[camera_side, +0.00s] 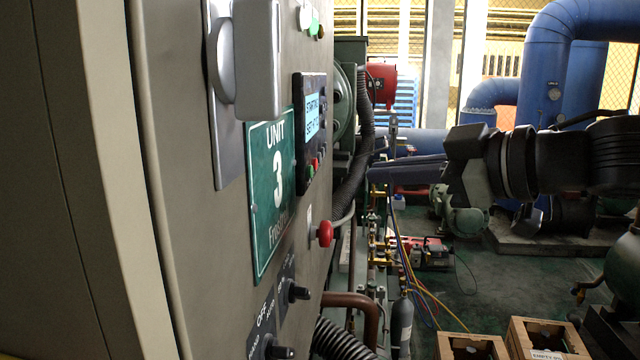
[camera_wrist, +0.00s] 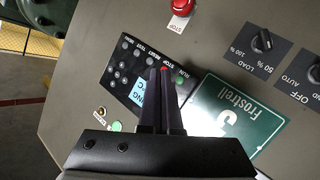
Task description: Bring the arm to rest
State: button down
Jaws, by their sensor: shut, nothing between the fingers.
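My gripper (camera_side: 378,172) reaches in from the right in the side view, pointing left toward the grey control cabinet (camera_side: 190,260). In the wrist view the two dark fingers of my gripper (camera_wrist: 165,72) lie together, shut and empty. They show in front of the cabinet's control panel (camera_wrist: 130,75), which has a lit screen and several buttons. In the side view the same panel (camera_side: 311,130) reads "STARTING".
A green "UNIT 3" sign (camera_side: 268,195), a red stop button (camera_side: 324,233) and black rotary knobs (camera_side: 298,291) stand out from the cabinet face. Hoses and brass valves (camera_side: 378,250) are below my gripper. Wooden crates (camera_side: 545,340) stand at the lower right. Blue pipes (camera_side: 545,75) run behind.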

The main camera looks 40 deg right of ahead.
jog(key=d+f+m+h, duration=0.2)
jog(key=d+m+h, duration=0.2)
jog(key=d, duration=0.7)
jog(key=s+d+f+m+g+h, duration=0.25)
jog(key=s+d+f+g, duration=0.2)
jog(key=d+f, duration=0.3)
jog(key=s+a+f+g+y, duration=0.1)
jog(key=s+f+g+y, duration=0.1)
jog(key=s+f, duration=0.4)
jog(key=s+a+f+g+y, duration=0.2)
jog(key=s+f, duration=0.4)
jog(key=f, duration=0.3)
jog(key=shift+a+f+m+g, duration=0.3)
jog(key=shift+f+m+g, duration=0.05)
jog(key=shift+g, duration=0.1)
